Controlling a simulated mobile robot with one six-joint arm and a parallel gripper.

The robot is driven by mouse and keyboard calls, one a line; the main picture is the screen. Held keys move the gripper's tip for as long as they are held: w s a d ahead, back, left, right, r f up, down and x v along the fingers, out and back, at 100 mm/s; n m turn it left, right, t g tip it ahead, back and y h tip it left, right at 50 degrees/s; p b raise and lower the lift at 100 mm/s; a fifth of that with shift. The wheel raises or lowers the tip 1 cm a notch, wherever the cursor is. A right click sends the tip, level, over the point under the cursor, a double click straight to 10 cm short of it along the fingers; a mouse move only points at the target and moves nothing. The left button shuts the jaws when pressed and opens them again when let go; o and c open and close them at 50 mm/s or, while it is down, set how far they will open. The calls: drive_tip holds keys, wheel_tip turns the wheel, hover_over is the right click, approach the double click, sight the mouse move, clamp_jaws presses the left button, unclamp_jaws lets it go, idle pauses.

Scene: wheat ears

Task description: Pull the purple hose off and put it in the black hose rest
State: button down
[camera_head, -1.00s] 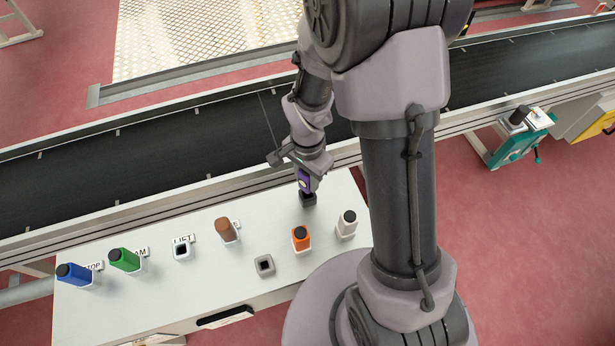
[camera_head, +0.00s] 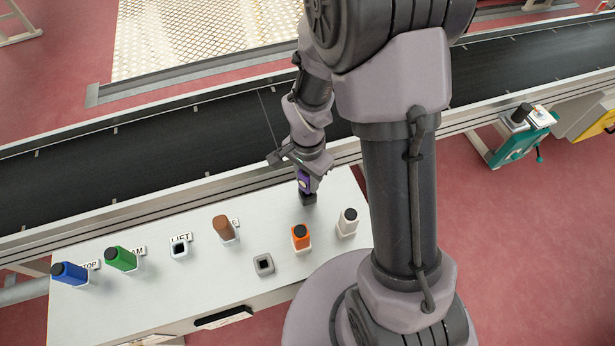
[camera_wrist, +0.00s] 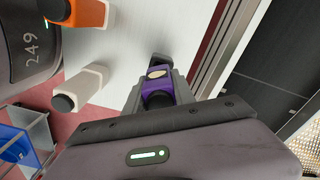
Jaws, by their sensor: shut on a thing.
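My gripper (camera_head: 304,172) is shut on the purple hose (camera_head: 304,182), a short block held above the white panel (camera_head: 140,312), at its back right. In the wrist view the hose (camera_wrist: 156,86) sits between my two fingers (camera_wrist: 155,98). The black hose rest (camera_head: 308,199) is directly below the hose, and the two look in contact. In the wrist view a dark part, probably the rest (camera_wrist: 160,58), shows just past the hose. I cannot tell whether the hose is seated in it. The socket by the LIFT label (camera_head: 180,249) is empty.
Blue (camera_head: 72,273), green (camera_head: 124,259), brown (camera_head: 223,229), orange (camera_head: 301,238) and white (camera_head: 347,223) hoses stand on the panel. A grey square socket (camera_head: 264,265) is empty. A conveyor (camera_head: 130,160) runs behind. My arm covers the panel's right side.

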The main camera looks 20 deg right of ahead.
drive_tip(key=shift+f+b, duration=1.3)
drive_tip(key=shift+f, duration=0.15)
drive_tip(key=c, duration=1)
unclamp_jaws()
drive_tip(key=shift+r, duration=0.1)
drive_tip(key=shift+o, duration=0.2)
wheel_tip(320, 180, up, 18)
drive_tip(key=p, duration=0.7)
drive_tip(key=s+a+r+n+t+y+b, duration=0.1)
drive_tip(key=s+a+r+n+t+b, duration=0.1)
drive_tip(key=s+r, duration=0.3)
drive_tip(key=s+a+r+n+t+y+b, duration=0.1)
drive_tip(key=s+a+r+n+t, duration=0.1)
drive_tip(key=s+r+n, duration=0.3)
drive_tip(key=s+r+t, duration=0.1)
drive_tip(key=s, duration=0.1)
drive_tip(key=shift+s+r+n+t+b, duration=0.3)
drive_tip(key=shift+s+t+b, duration=0.1)
